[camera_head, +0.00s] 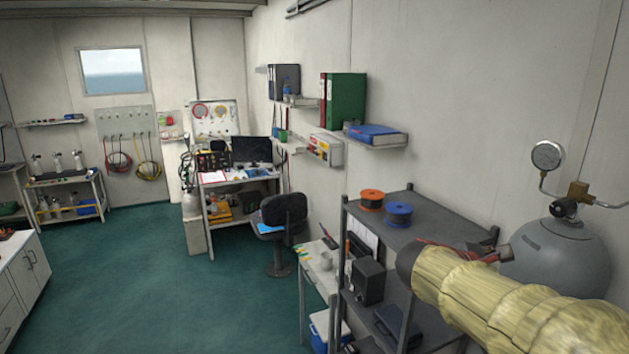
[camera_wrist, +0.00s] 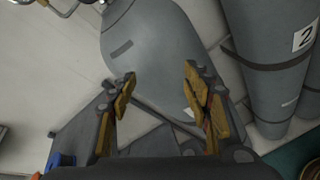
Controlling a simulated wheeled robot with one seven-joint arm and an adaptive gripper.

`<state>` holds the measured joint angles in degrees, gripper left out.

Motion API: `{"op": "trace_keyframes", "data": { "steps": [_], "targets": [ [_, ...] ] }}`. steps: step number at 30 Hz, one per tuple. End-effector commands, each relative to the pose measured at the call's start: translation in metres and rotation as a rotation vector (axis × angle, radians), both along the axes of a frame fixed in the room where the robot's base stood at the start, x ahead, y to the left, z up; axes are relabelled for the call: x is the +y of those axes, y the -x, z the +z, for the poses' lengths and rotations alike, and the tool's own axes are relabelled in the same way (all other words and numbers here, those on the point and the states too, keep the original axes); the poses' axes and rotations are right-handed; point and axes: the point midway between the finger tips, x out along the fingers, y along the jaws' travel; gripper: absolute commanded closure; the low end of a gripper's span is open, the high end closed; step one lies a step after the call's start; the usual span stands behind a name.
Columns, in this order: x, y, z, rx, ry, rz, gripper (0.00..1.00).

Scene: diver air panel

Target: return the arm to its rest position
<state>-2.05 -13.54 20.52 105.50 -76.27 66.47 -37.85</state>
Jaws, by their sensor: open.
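My gripper (camera_wrist: 160,80) is open and empty in the wrist view. Its two dark fingers with worn yellow-brown pads stand well apart. Beyond them is a grey cylinder (camera_wrist: 155,35), and I see no contact with it. In the head view, my arm in its wrinkled yellow sleeve reaches in from the lower right, in front of the grey cylinder (camera_head: 560,255) and beside the dark shelf rack. The fingers cannot be made out clearly there.
The shelf rack (camera_head: 425,216) holds an orange spool (camera_head: 372,199) and a blue spool (camera_head: 398,214). A gauge (camera_head: 548,156) and brass valve top the cylinder. Another cylinder marked 2 (camera_wrist: 268,50) stands at right in the wrist view. The green floor (camera_head: 140,270) is open at left.

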Motion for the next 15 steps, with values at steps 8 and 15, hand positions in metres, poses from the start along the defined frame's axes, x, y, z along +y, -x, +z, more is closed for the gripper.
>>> {"op": "trace_keyframes", "data": {
  "steps": [8, 15],
  "targets": [
    [0.071, 0.098, -0.144, -0.326, -0.650, -0.331, 0.51],
    [0.166, 0.177, -0.239, -0.582, -1.167, -0.704, 0.51]
  ]
}}
